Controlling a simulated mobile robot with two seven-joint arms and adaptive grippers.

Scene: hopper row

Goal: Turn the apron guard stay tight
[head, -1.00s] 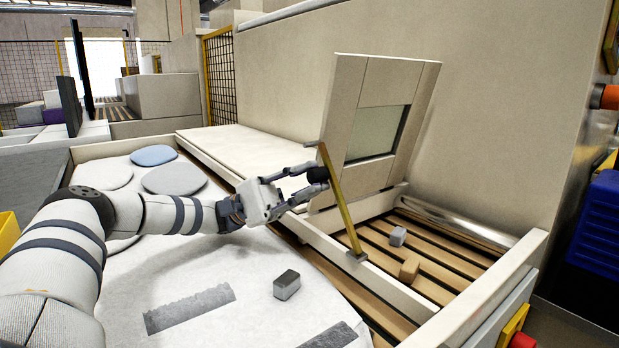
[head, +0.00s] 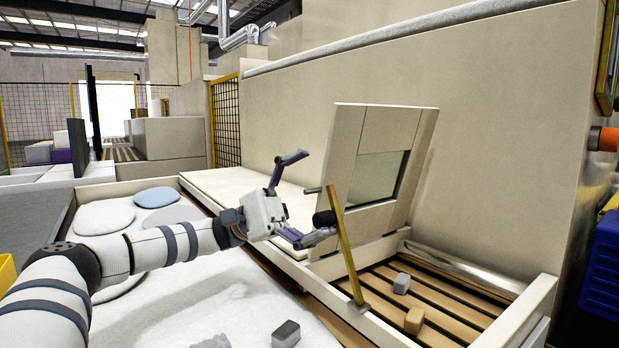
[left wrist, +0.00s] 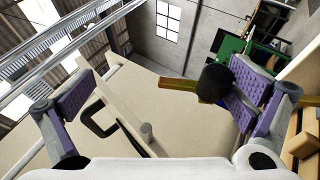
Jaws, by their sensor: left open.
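The apron guard (head: 345,150), a beige panel with a window, stands raised and tilted. The yellow stay (head: 347,250) leans beside it, its foot at the frame rail. A black knob (head: 324,218) sits by the stay's upper part; the left wrist view also shows the knob (left wrist: 215,82) and the stay (left wrist: 178,83). My left gripper (head: 316,194) has its fingers spread wide, one above and one below the knob. The knob is close to the lower finger; I cannot tell if they touch. My right gripper is not in view.
A slatted bed (head: 440,305) with small blocks (head: 401,283) (head: 414,320) lies below the guard. Another grey block (head: 286,333) is on the pale surface at the front. A beige wall (head: 480,140) rises behind; a blue box (head: 605,270) stands at right.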

